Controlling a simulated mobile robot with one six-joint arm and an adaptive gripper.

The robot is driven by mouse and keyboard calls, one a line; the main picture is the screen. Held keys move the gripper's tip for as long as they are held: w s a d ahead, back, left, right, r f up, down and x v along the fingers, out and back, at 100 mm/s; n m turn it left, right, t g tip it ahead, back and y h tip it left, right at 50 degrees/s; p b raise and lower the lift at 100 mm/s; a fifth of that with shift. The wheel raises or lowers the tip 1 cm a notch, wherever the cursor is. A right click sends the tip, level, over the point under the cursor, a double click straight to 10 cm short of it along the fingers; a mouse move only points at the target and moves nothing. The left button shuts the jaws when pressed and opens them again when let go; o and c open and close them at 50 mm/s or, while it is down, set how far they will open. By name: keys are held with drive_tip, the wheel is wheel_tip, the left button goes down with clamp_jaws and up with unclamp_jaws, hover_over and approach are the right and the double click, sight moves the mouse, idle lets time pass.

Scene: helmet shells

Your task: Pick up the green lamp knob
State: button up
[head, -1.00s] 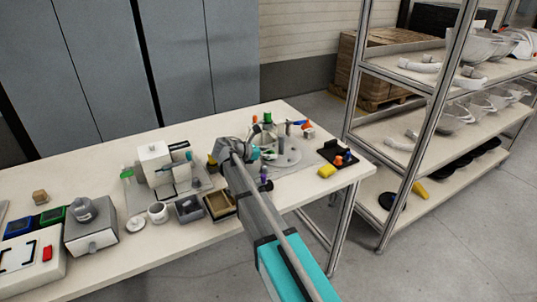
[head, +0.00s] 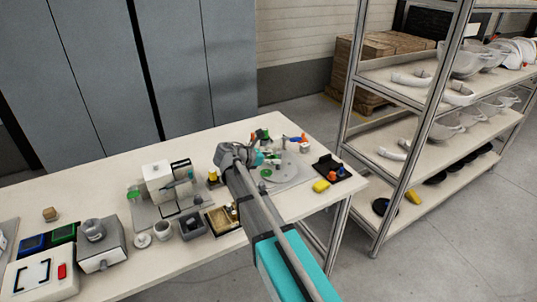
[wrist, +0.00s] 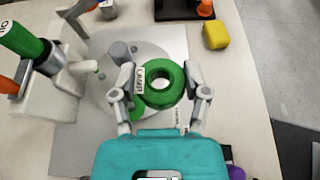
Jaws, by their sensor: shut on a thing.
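The green lamp knob is a thick green ring (wrist: 165,72) with a white label on its left side. In the wrist view it sits between the two grey fingers of my gripper (wrist: 160,93), which is shut on it. Part of a grey round plate (wrist: 98,98) shows below and to the left of the knob. A second green patch (wrist: 137,110) shows just under the knob. In the head view my gripper is over the right part of the table, and my arm hides much of what lies below it.
A white block with a green tube (wrist: 22,40) stands left of the gripper in the wrist view. A yellow block (head: 321,186) and a black tray (head: 328,168) lie to the right. Shelving (head: 420,110) stands beyond the table's right end. Boxes and a small fixture crowd the left.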

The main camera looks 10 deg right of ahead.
drive_tip(key=s+d+r+p, duration=0.2)
drive_tip(key=s+r+p, duration=0.1)
drive_tip(key=s, duration=0.5)
drive_tip(key=shift+s+r, duration=0.2)
drive_tip(key=shift+r, duration=0.2)
drive_tip(key=shift+r, duration=0.1)
wheel_tip(320, 180, up, 6)
drive_tip(key=p, duration=0.6)
idle(0.9)
